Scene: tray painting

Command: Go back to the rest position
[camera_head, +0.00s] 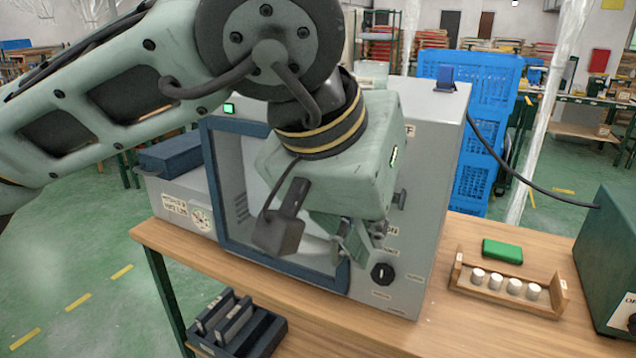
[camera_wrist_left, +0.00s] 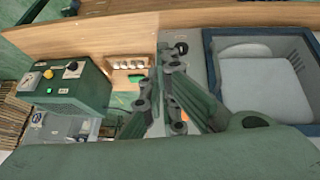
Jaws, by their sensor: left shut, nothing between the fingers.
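My left arm reaches in from the left of the head view. My left gripper (camera_head: 352,245) is shut and empty, in front of the grey machine (camera_head: 440,150) and over the right edge of its blue door frame (camera_head: 222,225). In the left wrist view the gripper's fingers (camera_wrist_left: 172,70) are close together with nothing between them, and the blue-framed window (camera_wrist_left: 265,85) lies to their right. My arm and gripper hide part of the machine's front. My right gripper does not show.
A wooden bench (camera_head: 400,335) carries the machine. To the right stand a wooden rack with several white cylinders (camera_head: 505,285), a green block (camera_head: 502,251) and a green box (camera_head: 610,250). A dark slotted holder (camera_head: 262,335) is at the front left. Blue crates (camera_head: 485,110) stand behind.

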